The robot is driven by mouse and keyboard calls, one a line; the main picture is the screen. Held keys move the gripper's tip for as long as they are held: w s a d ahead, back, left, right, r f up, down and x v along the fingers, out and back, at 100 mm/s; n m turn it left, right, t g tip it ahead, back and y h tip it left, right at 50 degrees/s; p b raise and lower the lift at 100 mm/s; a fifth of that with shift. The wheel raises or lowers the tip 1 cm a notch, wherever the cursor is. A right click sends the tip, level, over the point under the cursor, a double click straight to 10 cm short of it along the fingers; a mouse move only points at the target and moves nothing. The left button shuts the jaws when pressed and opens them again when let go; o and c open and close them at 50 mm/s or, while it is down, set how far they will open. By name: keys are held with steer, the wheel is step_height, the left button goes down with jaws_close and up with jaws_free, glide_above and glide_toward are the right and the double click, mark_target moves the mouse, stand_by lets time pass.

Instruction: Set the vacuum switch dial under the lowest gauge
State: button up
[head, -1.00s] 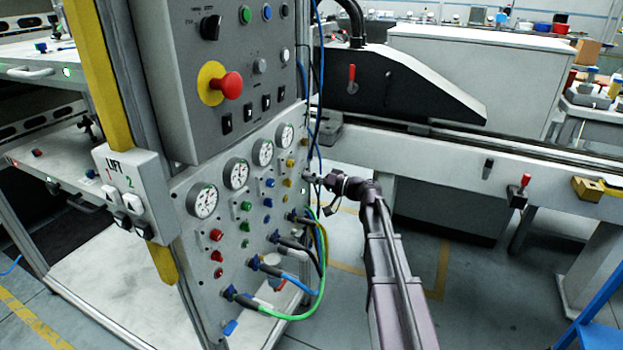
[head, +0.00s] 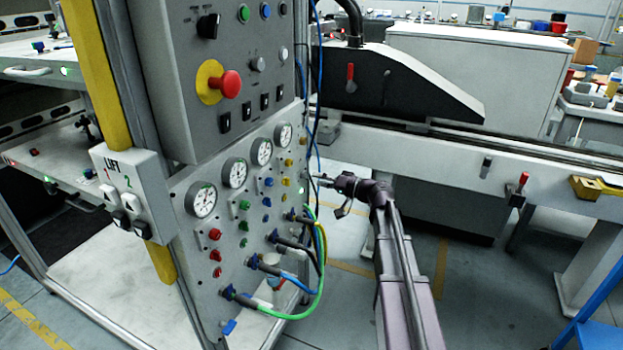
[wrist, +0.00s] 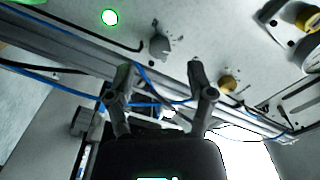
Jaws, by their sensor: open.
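The panel has several white round gauges in a slanting row. The lowest gauge (head: 201,200) is at the front left, with red controls (head: 215,234) below it. I cannot read any label naming the vacuum switch. My gripper (head: 318,180) is by the panel's far right edge, away from the lowest gauge. The wrist view shows its two fingers (wrist: 160,78) apart with nothing between them. A grey dial (wrist: 160,46) with marks beside it lies beyond the fingertips, and a yellow knob (wrist: 228,84) is to the right. The gripper appears clear of both.
Hoses and cables (head: 318,265) loop out from the panel's lower part, below my gripper. A red stop button (head: 230,84) sits on the grey box above. A green light (wrist: 110,17) glows on the panel. A long machine rail (head: 450,150) stands behind my arm.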

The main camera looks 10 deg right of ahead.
mark_target(305, 176)
steer(key=v, duration=0.8)
steer(key=shift+s, duration=0.1)
stand_by(0.3)
steer(key=shift+s+d+m, duration=0.1)
steer(key=shift+d+m, duration=0.2)
steer(key=shift+m, duration=2.15)
steer(key=shift+s+d+m, duration=0.15)
steer(key=shift+d+m, duration=0.15)
steer(key=shift+m, duration=2.1)
steer(key=shift+s+d+m, duration=0.1)
steer(key=shift+d+m, duration=0.2)
steer(key=shift+m, duration=2.15)
steer(key=shift+w+a, duration=0.1)
steer(key=shift+a, duration=0.05)
steer(key=x, duration=1.3)
steer(key=shift+w+a, duration=0.15)
steer(key=shift+a, duration=0.05)
jaws_close()
